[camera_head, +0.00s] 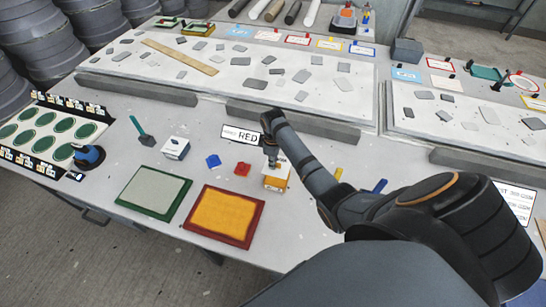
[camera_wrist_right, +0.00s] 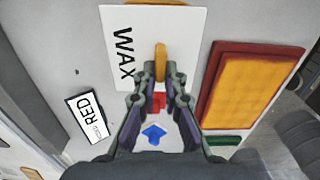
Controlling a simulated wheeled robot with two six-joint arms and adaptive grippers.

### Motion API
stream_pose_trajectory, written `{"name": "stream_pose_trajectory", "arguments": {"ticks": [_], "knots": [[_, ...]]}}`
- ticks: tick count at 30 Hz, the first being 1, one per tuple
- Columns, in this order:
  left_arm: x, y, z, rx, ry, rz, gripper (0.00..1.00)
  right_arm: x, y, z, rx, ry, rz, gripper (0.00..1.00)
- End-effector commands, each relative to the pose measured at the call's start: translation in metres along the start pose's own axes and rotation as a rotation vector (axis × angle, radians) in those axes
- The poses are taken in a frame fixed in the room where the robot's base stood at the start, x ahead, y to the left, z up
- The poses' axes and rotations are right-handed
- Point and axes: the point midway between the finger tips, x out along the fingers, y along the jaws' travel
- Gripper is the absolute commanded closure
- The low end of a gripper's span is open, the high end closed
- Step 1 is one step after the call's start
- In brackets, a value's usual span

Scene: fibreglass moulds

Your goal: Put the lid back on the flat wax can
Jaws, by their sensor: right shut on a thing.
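My right gripper (camera_head: 271,160) is above the flat wax can (camera_head: 274,184), which shows white and orange in the head view. In the right wrist view the gripper (camera_wrist_right: 159,92) is shut on the upright orange grip (camera_wrist_right: 160,62) of a white lid marked WAX (camera_wrist_right: 185,35). The lid lies over the can in the head view, and it hides most of the can from above. I cannot tell whether the lid rests on the can or is slightly above it. My left gripper is not in view.
A red piece (camera_head: 242,169) and a blue piece (camera_head: 213,160) lie left of the can. An orange tray (camera_head: 224,215) and a green-rimmed tray (camera_head: 154,193) are in front. A RED sign (camera_head: 242,136) stands behind. A white box (camera_head: 175,148) stands farther left.

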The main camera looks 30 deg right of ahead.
Motion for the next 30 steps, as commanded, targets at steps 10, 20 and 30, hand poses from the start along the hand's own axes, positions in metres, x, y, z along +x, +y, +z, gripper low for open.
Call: {"name": "stream_pose_trajectory", "arguments": {"ticks": [10, 20, 30], "knots": [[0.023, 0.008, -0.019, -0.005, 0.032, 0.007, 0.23, 0.042, 0.000, 0.000, 0.001, 0.000, 0.000, 1.00], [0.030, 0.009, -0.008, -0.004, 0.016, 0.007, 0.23, 0.055, 0.000, 0.000, 0.001, 0.000, 0.000, 1.00], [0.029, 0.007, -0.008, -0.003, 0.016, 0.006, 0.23, 0.055, 0.000, 0.000, 0.001, 0.000, -0.001, 1.00]]}}
